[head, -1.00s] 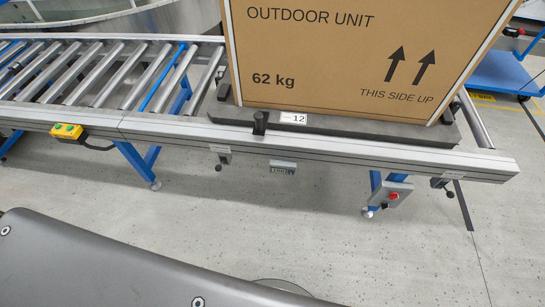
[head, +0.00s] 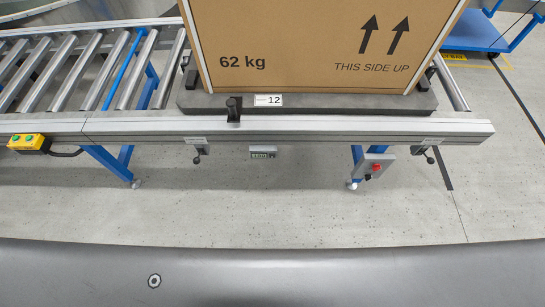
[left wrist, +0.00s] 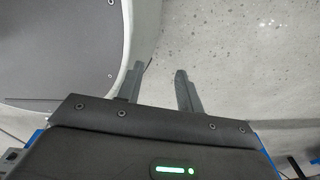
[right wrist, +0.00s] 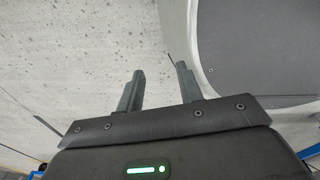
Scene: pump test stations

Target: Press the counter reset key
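A small counter (head: 262,155) with a greenish display hangs under the conveyor's front rail, right of the middle lever. It is too small to make out a reset key on it. My left gripper (left wrist: 160,80) shows in the left wrist view with its two fingers apart and nothing between them, above bare floor. My right gripper (right wrist: 157,80) shows in the right wrist view, also with fingers apart and empty above the floor. Neither gripper shows in the head view, and both are away from the counter.
The roller conveyor rail (head: 350,127) runs across the view, carrying a large cardboard box (head: 300,45) on a grey pallet (head: 350,103). A yellow button box (head: 27,142) is at left; a grey box with a red button (head: 373,167) is at right. Floor before the conveyor is clear.

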